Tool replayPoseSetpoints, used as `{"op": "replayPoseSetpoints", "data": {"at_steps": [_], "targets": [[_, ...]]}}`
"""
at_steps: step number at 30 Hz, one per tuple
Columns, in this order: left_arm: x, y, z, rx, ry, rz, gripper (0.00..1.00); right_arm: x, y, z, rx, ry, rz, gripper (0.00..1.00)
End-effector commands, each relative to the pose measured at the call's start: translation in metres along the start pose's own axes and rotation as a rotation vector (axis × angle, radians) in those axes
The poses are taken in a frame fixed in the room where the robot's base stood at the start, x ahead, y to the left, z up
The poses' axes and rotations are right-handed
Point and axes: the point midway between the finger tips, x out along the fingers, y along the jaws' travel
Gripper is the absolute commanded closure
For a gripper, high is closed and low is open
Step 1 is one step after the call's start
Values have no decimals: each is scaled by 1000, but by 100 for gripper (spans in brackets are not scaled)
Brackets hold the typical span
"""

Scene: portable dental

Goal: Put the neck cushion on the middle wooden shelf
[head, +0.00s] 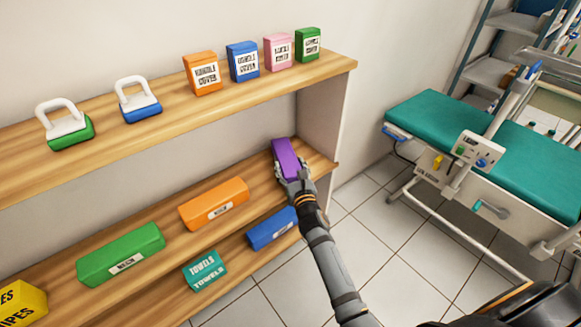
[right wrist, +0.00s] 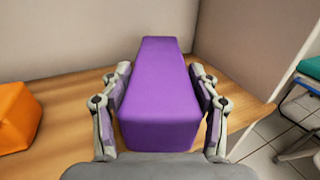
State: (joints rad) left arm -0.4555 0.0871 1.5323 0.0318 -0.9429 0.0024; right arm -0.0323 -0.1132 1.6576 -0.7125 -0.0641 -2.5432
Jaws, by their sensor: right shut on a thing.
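A purple block-shaped cushion (head: 286,158), which I take to be the neck cushion, is at the right end of the middle wooden shelf (head: 165,225). My right gripper (head: 290,177) is shut on it, with a finger along each long side. In the right wrist view the purple cushion (right wrist: 158,92) lies lengthwise between the fingers (right wrist: 160,105), over the wooden board. I cannot tell whether its underside touches the board. The side of the cushion facing the shelf is hidden. My left gripper is not in view.
A green cushion (head: 121,254) and an orange cushion (head: 214,204) lie to the left on the middle shelf. The shelf's white side panel (head: 322,118) stands close on the right. A blue block (head: 270,229) and teal towels pack (head: 204,270) sit below.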

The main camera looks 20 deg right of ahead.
Motion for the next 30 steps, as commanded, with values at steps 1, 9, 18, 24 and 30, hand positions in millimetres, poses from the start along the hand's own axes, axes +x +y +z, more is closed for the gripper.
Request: {"op": "replayPoseSetpoints", "data": {"at_steps": [1, 9, 18, 24, 30], "targets": [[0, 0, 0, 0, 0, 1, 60, 0, 0, 0, 0, -1, 0, 78], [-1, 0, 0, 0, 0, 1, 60, 0, 0, 0, 0, -1, 0, 78], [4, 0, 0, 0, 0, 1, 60, 0, 0, -4, -1, -1, 0, 78], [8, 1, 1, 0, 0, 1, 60, 0, 0, -8, -1, -1, 0, 78], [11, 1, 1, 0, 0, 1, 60, 0, 0, -12, 0, -1, 0, 37]]}}
